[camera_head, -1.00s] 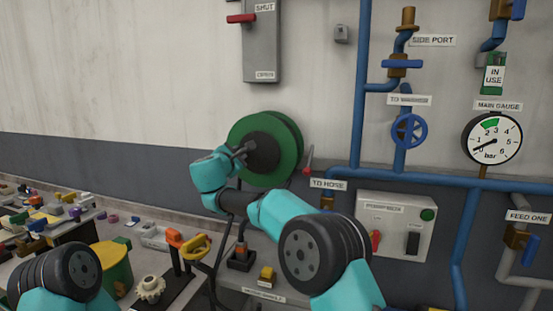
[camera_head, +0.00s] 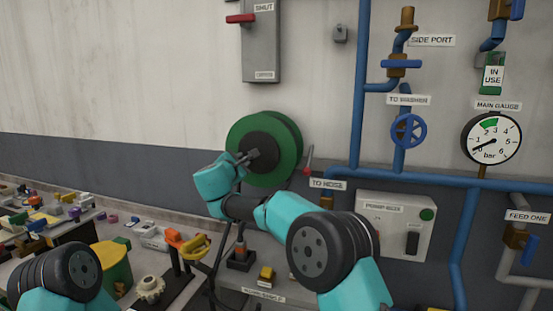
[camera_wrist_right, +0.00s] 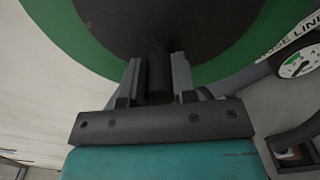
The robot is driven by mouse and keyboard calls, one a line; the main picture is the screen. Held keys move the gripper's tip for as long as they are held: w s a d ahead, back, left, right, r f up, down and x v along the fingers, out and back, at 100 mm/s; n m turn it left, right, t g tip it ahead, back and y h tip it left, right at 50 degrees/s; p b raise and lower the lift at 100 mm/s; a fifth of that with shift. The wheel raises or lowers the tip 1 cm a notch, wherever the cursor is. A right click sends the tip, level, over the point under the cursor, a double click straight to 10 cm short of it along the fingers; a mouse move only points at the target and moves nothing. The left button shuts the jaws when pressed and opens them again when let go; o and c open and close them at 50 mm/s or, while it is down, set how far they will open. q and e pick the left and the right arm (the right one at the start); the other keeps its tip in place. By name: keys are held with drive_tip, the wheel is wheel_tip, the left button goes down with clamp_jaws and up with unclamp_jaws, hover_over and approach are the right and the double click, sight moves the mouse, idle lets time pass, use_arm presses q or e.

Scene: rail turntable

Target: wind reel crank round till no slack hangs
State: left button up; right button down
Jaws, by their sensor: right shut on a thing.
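The green reel (camera_head: 289,140) with its dark hub is mounted on the wall at the centre of the head view. In the right wrist view its green rim (camera_wrist_right: 75,50) and dark hub (camera_wrist_right: 205,25) fill the upper part. My right gripper (camera_head: 252,156) is at the hub's front, shut on the dark crank handle (camera_wrist_right: 159,76), which stands between the two fingers in the wrist view. A thin dark hose (camera_head: 213,278) hangs in a curve below my right forearm; its upper part is hidden by the arm. My left gripper is out of view; only that arm shows at lower left.
A red-tipped lever (camera_head: 309,158) stands just right of the reel. Blue pipes (camera_head: 357,100), a pressure gauge (camera_head: 491,138) and a pump box (camera_head: 395,222) are farther right. The bench at left holds many small parts, including a yellow-orange handle (camera_head: 193,243).

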sight(255, 168)
drive_tip(key=shift+d+f, duration=0.25)
drive_tip(key=shift+s+d+f, duration=0.15)
drive_tip(key=shift+d+f, duration=0.1)
drive_tip(key=shift+f, duration=0.3)
drive_tip(key=shift+d, duration=0.1)
drive_tip(key=shift+s+d+f, duration=0.25)
drive_tip(key=shift+d+f, duration=0.15)
idle(0.5)
drive_tip(key=shift+s+d+f, duration=0.15)
drive_tip(key=shift+d+f, duration=0.05)
drive_tip(key=shift+d, duration=0.2)
drive_tip(key=shift+s+d+f, duration=0.1)
drive_tip(key=shift+d, duration=0.05)
